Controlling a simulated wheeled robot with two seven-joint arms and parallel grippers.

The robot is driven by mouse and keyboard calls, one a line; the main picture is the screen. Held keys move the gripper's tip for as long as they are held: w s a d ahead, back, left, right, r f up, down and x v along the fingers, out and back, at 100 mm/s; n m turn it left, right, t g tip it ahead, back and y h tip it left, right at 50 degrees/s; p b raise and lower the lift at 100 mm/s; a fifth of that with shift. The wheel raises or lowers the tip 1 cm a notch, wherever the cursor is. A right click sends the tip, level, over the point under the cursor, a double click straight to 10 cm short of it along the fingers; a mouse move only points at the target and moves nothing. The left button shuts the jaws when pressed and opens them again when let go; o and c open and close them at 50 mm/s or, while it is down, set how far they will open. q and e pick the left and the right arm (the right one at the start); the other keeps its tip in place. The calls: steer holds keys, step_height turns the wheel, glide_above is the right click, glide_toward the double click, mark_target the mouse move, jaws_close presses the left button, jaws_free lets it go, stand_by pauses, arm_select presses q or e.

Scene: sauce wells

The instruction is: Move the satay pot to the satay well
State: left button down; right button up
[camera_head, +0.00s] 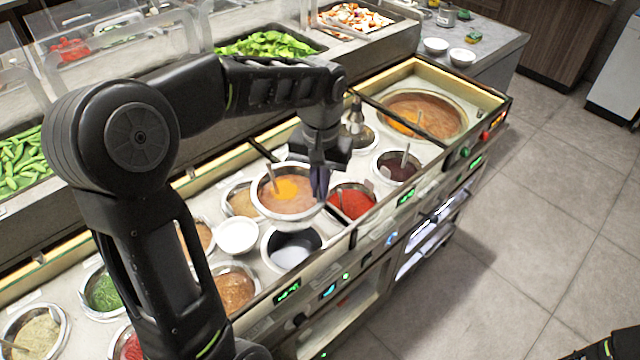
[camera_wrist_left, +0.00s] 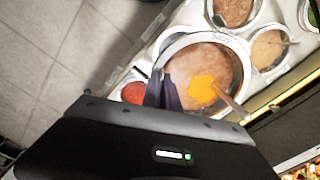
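The satay pot (camera_head: 285,192), a round steel pot of brownish-orange sauce with a bright orange patch and a spoon, is in the middle of the counter in the head view. My left gripper (camera_head: 319,182) is shut on its right rim; the pot looks raised and roughly level. In the left wrist view the dark fingers (camera_wrist_left: 163,92) straddle the rim of the pot (camera_wrist_left: 212,65). An empty round well (camera_head: 292,250) with a dark inner wall lies just in front of the pot, partly overlapped by it. I see no label naming the satay well.
A red sauce pot (camera_head: 352,202) is close right of the gripper, with a dark sauce pot (camera_head: 397,167) beyond. A white bowl (camera_head: 237,235) stands left of the empty well. A large pan (camera_head: 425,113) fills the counter's far end. My left arm hides part of the left side.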

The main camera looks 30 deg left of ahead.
arm_select(q)
steer(key=shift+s+r, duration=0.1)
steer(key=shift+r, duration=0.05)
step_height(320, 180, down, 20)
steer(key=b, duration=1.4)
steer(key=shift+r+b, duration=0.2)
steer(key=shift+b, duration=0.15)
stand_by(0.4)
steer(key=shift+f, duration=0.3)
stand_by(0.6)
steer(key=c, duration=1.6)
jaws_free()
steer(key=shift+o, duration=0.2)
steer(key=shift+d+f, duration=0.1)
steer(key=shift+f, duration=0.05)
steer(key=shift+c, duration=0.2)
